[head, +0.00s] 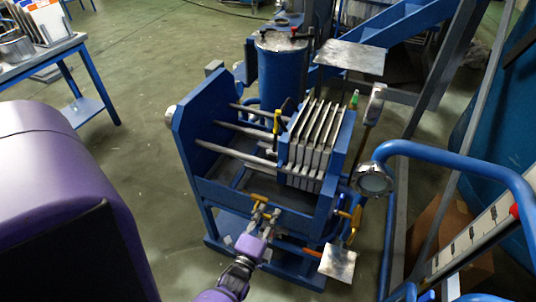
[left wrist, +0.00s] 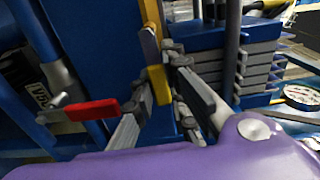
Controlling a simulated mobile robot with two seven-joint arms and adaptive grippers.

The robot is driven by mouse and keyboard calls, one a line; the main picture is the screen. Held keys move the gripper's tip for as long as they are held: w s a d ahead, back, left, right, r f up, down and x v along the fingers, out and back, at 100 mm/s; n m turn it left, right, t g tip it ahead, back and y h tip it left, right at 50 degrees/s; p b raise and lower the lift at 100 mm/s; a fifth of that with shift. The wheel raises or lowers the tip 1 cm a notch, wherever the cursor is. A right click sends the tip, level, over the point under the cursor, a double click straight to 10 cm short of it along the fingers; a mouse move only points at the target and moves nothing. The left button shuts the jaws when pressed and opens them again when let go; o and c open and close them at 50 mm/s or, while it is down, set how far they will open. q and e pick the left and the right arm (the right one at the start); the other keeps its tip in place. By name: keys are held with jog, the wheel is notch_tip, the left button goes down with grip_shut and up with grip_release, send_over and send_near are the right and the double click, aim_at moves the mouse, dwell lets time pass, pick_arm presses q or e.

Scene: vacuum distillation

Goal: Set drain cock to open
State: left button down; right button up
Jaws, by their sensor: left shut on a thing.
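A blue filter-press-like frame (head: 190,150) with grey plates (head: 318,140) stands in the middle of the head view. My left gripper (head: 264,213) is at its front side, at a yellow lever handle (head: 258,198). In the left wrist view, my left gripper (left wrist: 163,82) is shut on this yellow handle (left wrist: 158,88), which runs between its fingers. A red lever handle (left wrist: 92,110) sits beside the left finger, apart from the grip. No label shows which handle is the drain cock. The valve body is mostly hidden behind the fingers.
More yellow handles (head: 344,213) and a small metal plate (head: 338,262) are at the frame's right front. A round gauge (head: 372,179) and blue pipe (head: 450,152) stand to the right. A blue tank (head: 283,75) is behind.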

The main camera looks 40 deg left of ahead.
pick_arm(q)
jog(key=shift+f, duration=0.1)
pick_arm(e)
jog(key=shift+s, duration=0.15)
pick_arm(q)
jog(key=c, duration=1.7)
grip_release()
jog(key=shift+s, duration=0.3)
jog(key=v, duration=0.7)
jog(key=shift+d, duration=0.1)
pick_arm(e)
jog(key=shift+s, duration=0.1)
